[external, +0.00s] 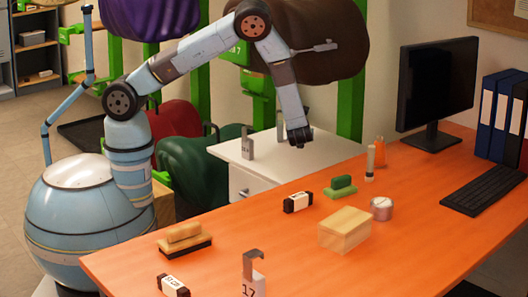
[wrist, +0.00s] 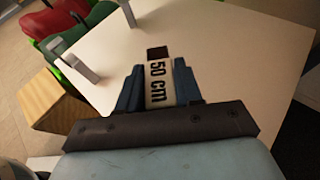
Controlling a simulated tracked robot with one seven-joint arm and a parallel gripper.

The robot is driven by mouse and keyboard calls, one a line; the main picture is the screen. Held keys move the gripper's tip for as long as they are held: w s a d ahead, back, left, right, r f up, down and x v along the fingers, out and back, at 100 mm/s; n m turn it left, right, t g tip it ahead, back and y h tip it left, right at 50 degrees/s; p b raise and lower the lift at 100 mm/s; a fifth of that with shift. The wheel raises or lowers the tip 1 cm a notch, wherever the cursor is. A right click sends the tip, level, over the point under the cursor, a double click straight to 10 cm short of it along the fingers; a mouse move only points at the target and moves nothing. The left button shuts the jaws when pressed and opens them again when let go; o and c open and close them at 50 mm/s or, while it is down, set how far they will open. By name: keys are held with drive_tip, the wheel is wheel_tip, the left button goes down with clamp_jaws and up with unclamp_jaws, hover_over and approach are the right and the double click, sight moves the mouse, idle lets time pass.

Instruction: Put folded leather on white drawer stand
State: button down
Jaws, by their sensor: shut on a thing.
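My gripper (external: 300,137) is over the white drawer stand (external: 325,156), near its right-hand part. I cannot tell whether the piece touches the top. In the external view it is mostly hidden by my gripper.
Two grey upright hooks, one near (external: 248,145), one farther back (external: 280,125), stand on the white top. Two similar dark banded pieces (external: 298,202) (external: 174,285) lie on the orange desk (external: 390,225), with a wooden block (external: 344,230) and brushes. The stand's right half is clear.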

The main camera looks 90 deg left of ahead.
drive_tip(key=shift+s+a+f, duration=0.15)
drive_tip(key=shift+s+a, duration=0.1)
drive_tip(key=shift+a, duration=0.3)
drive_tip(key=shift+s+a+f, duration=0.1)
drive_tip(key=shift+s+a, duration=0.1)
drive_tip(key=shift+a, duration=0.35)
drive_tip(key=w+a+f, duration=0.1)
drive_tip(key=w+f, duration=0.2)
drive_tip(key=w, duration=0.1)
drive_tip(key=w+a+f, duration=0.2)
drive_tip(key=w, duration=0.1)
drive_tip(key=w+a+f, duration=0.2)
drive_tip(key=w+f, duration=0.1)
drive_tip(key=w, duration=0.1)
drive_tip(key=shift+w+a+f, duration=0.1)
drive_tip(key=shift+w+f, duration=0.2)
drive_tip(key=shift+f, duration=0.05)
drive_tip(key=shift+w+a+f, duration=0.25)
drive_tip(key=shift+w+f, duration=0.35)
drive_tip(key=shift+f, duration=1.55)
drive_tip(key=c, duration=0.8)
unclamp_jaws()
drive_tip(key=shift+f, duration=0.1)
drive_tip(key=shift+o, duration=0.2)
